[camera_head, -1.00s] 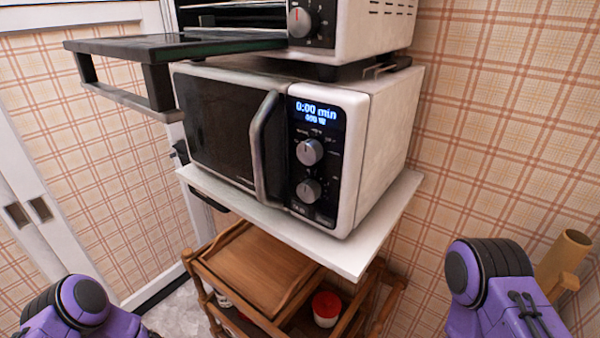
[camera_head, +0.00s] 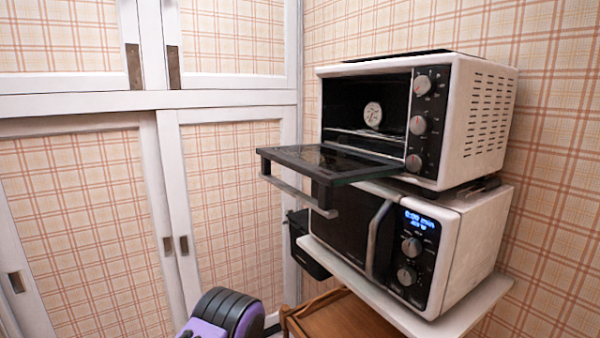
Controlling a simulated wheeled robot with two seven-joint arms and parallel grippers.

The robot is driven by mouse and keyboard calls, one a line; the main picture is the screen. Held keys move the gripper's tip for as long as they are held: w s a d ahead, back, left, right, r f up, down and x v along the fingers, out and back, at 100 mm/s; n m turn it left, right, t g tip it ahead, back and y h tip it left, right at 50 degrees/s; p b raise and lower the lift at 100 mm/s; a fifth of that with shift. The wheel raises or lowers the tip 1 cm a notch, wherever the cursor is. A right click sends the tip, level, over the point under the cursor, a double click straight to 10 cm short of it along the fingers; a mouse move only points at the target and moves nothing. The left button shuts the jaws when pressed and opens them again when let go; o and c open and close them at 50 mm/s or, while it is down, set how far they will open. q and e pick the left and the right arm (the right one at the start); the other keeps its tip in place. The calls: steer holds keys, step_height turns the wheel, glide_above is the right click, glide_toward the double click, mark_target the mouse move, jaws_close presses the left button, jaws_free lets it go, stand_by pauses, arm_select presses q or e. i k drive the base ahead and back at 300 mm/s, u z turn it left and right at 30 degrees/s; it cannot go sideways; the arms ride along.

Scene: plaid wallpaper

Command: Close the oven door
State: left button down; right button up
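The white toaster oven (camera_head: 455,85) stands on top of a microwave at the right. Its dark glass door (camera_head: 325,160) is folded down flat and sticks out toward the left, with a grey bar handle (camera_head: 300,192) hanging along its front edge. The oven's inside is open to view, with a round dial (camera_head: 373,113) showing in it. A purple and black part of my arm shows at the bottom, left of the oven and below the door. Neither gripper's fingers are in view.
The white microwave (camera_head: 465,240) sits shut on a white shelf (camera_head: 470,315). A wooden cart (camera_head: 345,318) stands below. A dark bin-like object (camera_head: 308,250) is beside the microwave. White-framed sliding cupboard doors (camera_head: 235,110) fill the left, and the plaid wall is behind at right.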

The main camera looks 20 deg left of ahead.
mark_target(331, 159)
steer(key=u, duration=2.15)
steer(key=i, duration=0.45)
steer(key=z, duration=1.75)
